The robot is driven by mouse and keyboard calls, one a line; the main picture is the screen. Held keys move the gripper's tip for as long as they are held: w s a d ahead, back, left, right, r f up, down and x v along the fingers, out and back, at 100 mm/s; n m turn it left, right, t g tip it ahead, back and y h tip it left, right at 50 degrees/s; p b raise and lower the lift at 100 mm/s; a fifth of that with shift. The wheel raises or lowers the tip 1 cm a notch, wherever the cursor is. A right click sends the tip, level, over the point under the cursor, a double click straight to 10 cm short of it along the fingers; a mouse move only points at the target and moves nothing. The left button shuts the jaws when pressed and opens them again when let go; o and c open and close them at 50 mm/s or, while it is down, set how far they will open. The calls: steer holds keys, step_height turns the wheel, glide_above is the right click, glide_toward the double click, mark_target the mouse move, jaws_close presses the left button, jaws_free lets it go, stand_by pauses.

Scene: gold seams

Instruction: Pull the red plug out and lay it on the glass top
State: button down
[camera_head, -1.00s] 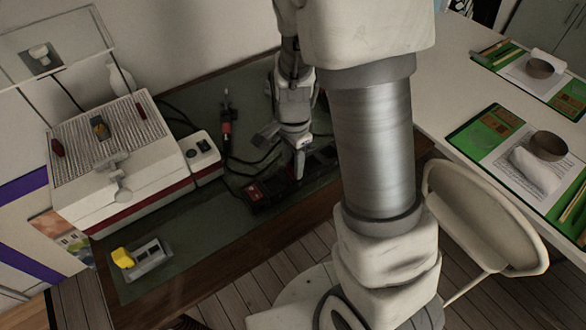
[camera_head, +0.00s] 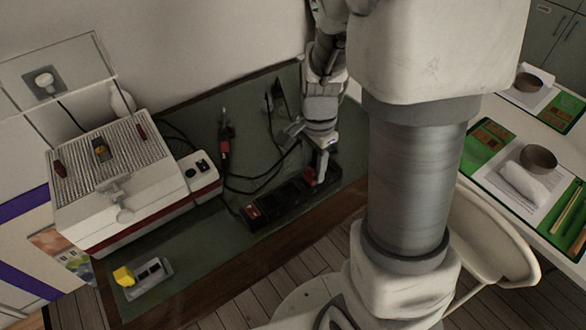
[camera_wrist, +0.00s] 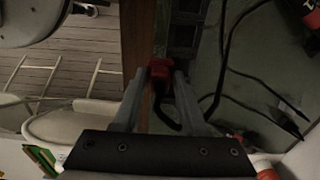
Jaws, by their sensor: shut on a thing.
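The red plug (camera_head: 310,176) is at the right part of the black power strip (camera_head: 280,204) on the dark green mat. My gripper (camera_head: 322,170) points down over that part of the strip. In the wrist view the red plug (camera_wrist: 160,70) sits between my two fingertips, which are shut on it, and its black cord curves back between the fingers. The strip (camera_wrist: 185,28) lies just beyond the plug; I cannot tell whether the plug is still seated in a socket. A clear glass pane (camera_head: 82,62) stands at the upper left, above the white machine.
The white machine (camera_head: 110,180) with a ribbed top stands at the left. A yellow plug (camera_head: 123,277) sits by a small grey socket block (camera_head: 150,272) in front. Black cables and a red-and-black tool (camera_head: 224,146) lie behind the strip. A pale chair (camera_head: 495,232) is at the right.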

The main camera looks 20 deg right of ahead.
steer(key=s+d+r+p, duration=0.3)
steer(key=d+r+p, duration=0.2)
steer(key=r, duration=0.3)
steer(key=shift+d+r+p, duration=0.2)
steer(key=shift+r+p, duration=0.1)
steer(key=shift+r, duration=0.05)
stand_by(0.4)
steer(key=shift+a+f, duration=0.1)
stand_by(0.4)
